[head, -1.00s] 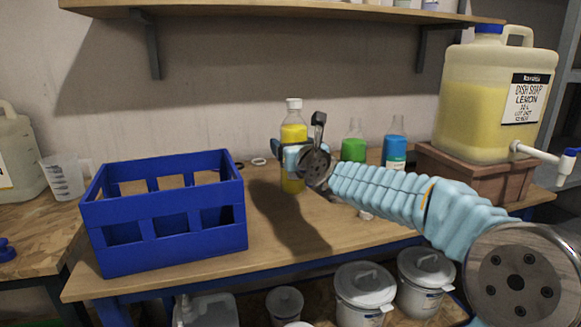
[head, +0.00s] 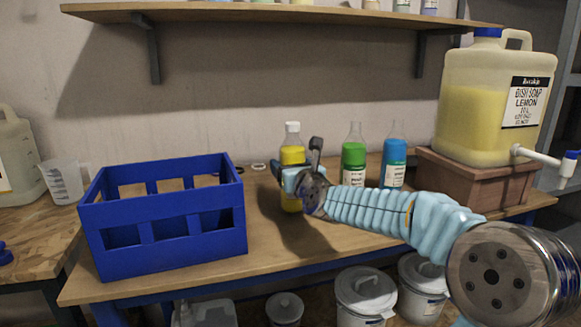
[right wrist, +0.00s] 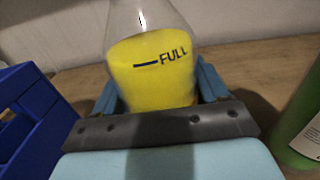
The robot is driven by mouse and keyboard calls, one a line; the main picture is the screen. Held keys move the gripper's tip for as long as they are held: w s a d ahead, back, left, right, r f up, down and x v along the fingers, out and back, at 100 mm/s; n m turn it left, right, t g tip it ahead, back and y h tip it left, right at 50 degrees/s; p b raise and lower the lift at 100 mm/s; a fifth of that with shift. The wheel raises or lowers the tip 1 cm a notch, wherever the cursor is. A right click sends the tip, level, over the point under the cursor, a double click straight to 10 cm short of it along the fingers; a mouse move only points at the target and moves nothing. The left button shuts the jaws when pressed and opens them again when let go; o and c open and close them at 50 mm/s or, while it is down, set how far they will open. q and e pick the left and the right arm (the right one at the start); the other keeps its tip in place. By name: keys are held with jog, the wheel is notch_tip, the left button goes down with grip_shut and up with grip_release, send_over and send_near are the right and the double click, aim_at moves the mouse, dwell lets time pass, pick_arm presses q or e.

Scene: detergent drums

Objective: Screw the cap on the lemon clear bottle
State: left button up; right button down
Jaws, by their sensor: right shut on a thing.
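The lemon clear bottle (head: 292,156), holding yellow liquid, stands upright beside the blue crate in the head view. A white cap (head: 292,127) sits on its top; I cannot tell how tight it is. My right gripper (head: 291,179) is shut around the bottle's body. In the right wrist view its fingers flank the yellow bottle (right wrist: 155,75), which has a dark FULL line; the bottle's top is out of frame. I cannot tell whether the bottle's base touches the table. My left gripper is not in view.
The blue crate (head: 165,225) stands on the table (head: 270,258) at left. A green bottle (head: 353,158) and a blue bottle (head: 394,152) stand behind my right arm. A large dish soap drum (head: 485,105) with a spigot rests on a brown stand (head: 470,182) at right.

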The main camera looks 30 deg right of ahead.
jog(key=shift+r, duration=0.1)
jog(key=shift+c, duration=2.2)
grip_release()
jog(key=shift+f, duration=0.2)
jog(key=o, duration=0.4)
jog(key=shift+r, duration=0.1)
jog(key=shift+s+a+b, duration=0.4)
jog(key=shift+s+b, duration=0.15)
jog(key=shift+s, duration=1.45)
jog(key=shift+s+a+b, duration=0.35)
jog(key=shift+s+b, duration=0.2)
jog(key=shift+s, duration=1.4)
jog(key=shift+s+a+b, duration=0.4)
jog(key=shift+s+b, duration=0.15)
jog(key=shift+s, duration=1.45)
